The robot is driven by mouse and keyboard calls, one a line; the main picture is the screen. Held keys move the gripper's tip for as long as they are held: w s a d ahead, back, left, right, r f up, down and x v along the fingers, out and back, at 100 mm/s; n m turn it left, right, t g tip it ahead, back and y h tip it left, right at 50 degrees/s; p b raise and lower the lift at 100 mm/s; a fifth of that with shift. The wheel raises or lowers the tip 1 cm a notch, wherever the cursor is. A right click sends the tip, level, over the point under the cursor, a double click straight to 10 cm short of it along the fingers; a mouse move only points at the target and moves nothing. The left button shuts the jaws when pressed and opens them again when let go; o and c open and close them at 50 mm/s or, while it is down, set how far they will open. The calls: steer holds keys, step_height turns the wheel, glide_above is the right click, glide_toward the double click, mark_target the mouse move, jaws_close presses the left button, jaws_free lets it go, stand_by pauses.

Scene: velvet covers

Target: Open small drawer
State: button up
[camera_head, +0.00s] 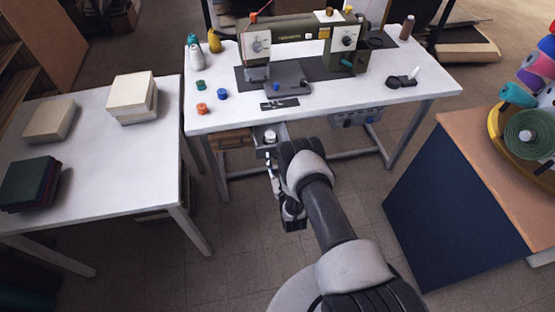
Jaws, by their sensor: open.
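A small grey drawer (262,149) hangs under the front edge of the white sewing table (222,119). It appears pulled out, since its inside and a small pale item (270,136) in it show from above. My gripper (272,172) is low in front of the drawer, below the table top. Its fingers are open and appear close to the drawer's front. I cannot tell whether they touch it. My arm hides the right part of the drawer area.
A sewing machine (300,38) and several spools stand on the sewing table. A side table (95,95) with boxes and folded fabric is at left. Table legs flank my arm; the floor in front is clear.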

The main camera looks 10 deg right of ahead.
steer(key=s, duration=0.7)
steer(key=shift+s, duration=0.25)
stand_by(0.5)
